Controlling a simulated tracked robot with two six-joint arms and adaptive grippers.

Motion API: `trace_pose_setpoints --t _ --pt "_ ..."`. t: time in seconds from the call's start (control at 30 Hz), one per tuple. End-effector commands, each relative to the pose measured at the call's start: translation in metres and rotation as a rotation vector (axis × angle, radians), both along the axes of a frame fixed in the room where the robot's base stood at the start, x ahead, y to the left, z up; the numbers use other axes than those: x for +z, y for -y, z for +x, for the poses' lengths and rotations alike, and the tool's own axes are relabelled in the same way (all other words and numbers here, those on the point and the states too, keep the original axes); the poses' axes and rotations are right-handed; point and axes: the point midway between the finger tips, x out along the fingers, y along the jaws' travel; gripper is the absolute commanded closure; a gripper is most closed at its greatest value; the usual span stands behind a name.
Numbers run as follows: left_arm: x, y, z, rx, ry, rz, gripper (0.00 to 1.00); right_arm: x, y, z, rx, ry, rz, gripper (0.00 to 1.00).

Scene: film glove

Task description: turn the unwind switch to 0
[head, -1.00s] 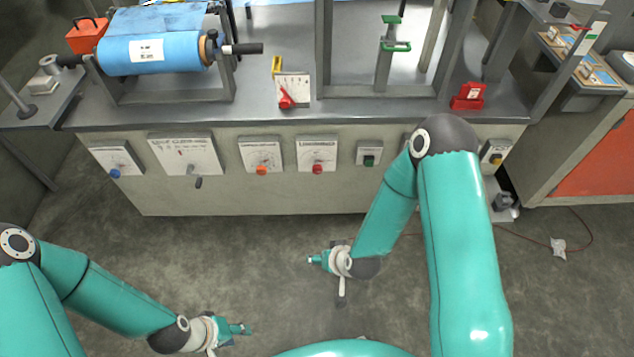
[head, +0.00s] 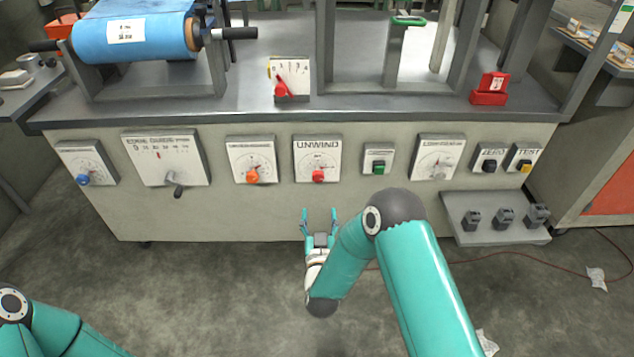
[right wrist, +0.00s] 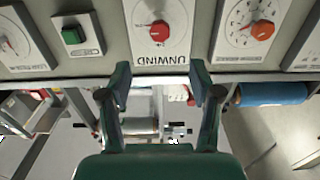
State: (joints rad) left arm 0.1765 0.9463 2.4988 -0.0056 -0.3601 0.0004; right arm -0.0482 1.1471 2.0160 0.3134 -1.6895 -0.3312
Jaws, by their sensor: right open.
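The unwind switch is a red knob (head: 318,175) on a white plate labelled UNWIND (head: 317,149), on the front of the machine. In the right wrist view the same red knob (right wrist: 158,30) is at top centre, with its label upside down. My right gripper (head: 319,212) is open and empty, below the unwind plate and apart from it. Its two fingers (right wrist: 160,84) show in the right wrist view with the knob beyond them. The knob's exact setting is too small to read. My left arm shows at the lower left, its gripper out of frame.
An orange knob (head: 252,176) sits left of the unwind plate, and a green button (head: 379,167) sits right. A red lever (head: 281,88) stands on the bench above. A small shelf (head: 490,236) juts out at the right. Open floor lies in front.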

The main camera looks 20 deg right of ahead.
Motion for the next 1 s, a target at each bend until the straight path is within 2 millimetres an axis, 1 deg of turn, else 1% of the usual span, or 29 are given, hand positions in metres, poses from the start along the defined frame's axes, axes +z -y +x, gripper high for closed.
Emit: trace_pose_setpoints --t 0.4,0.6,0.8,1.0 --pt "-0.019 0.000 0.000 0.000 0.000 0.000 0.60 -0.002 0.026 0.085 -0.004 0.002 0.001 0.36" --pt "-0.027 0.000 0.000 0.000 0.000 0.000 0.60 -0.002 0.035 0.119 -0.001 0.000 0.001 0.36" --pt "-0.030 0.000 0.000 0.000 0.000 0.000 0.60 -0.001 0.040 0.136 0.000 -0.002 0.002 0.36" --pt "-0.030 0.000 0.000 0.000 0.000 0.000 0.60 -0.001 0.041 0.141 0.001 -0.004 0.002 0.36"
